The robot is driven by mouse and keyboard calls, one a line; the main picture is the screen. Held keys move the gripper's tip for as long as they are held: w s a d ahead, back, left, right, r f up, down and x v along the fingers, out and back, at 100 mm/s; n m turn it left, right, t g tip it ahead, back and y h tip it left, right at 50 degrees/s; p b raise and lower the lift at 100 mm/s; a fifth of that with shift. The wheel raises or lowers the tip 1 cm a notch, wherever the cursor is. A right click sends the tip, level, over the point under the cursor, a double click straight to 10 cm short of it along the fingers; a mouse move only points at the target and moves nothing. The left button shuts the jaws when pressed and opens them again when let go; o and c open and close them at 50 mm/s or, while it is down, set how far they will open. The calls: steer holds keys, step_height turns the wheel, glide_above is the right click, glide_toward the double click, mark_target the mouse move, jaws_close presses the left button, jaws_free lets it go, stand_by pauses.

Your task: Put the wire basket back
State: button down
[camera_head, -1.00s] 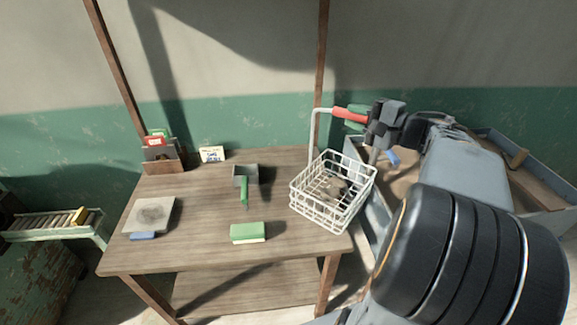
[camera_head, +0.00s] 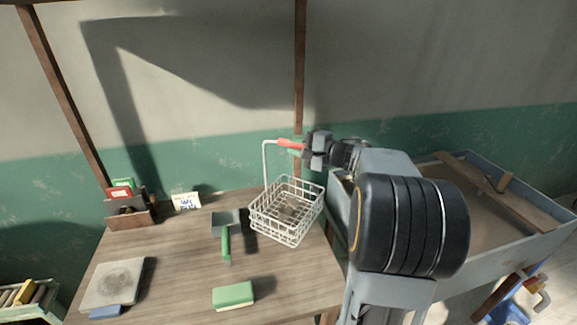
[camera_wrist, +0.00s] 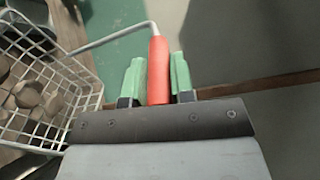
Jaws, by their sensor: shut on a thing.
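The white wire basket (camera_head: 287,212) hangs by its tall bent handle above the right part of the wooden table, its floor looking roughly level. My gripper (camera_head: 305,147) is shut on the basket's red grip, to the upper right of the basket. In the wrist view the red grip (camera_wrist: 158,70) sits between the two green fingertips. The basket (camera_wrist: 45,95) shows at the left there, with several brown clay lumps (camera_wrist: 28,97) inside. Whether the basket's underside touches the table cannot be told.
On the table (camera_head: 170,250) are a green-handled scoop (camera_head: 226,240), a green sponge block (camera_head: 233,295), a grey slab (camera_head: 115,284), a card (camera_head: 186,201) and a wooden holder (camera_head: 130,212). A grey trough (camera_head: 480,220) stands right. A post (camera_head: 299,90) rises behind the basket.

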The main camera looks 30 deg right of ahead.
steer(key=w+f+b, duration=0.1)
steer(key=w+f, duration=0.2)
steer(key=f, duration=0.4)
steer(key=shift+w+a, duration=0.15)
steer(key=shift+a, duration=0.15)
steer(key=shift+f, duration=0.15)
steer(key=c, duration=1)
jaws_free()
steer(key=shift+f, duration=0.1)
steer(key=v, duration=0.7)
steer(key=shift+s+d, duration=0.15)
steer(key=shift+s, duration=0.1)
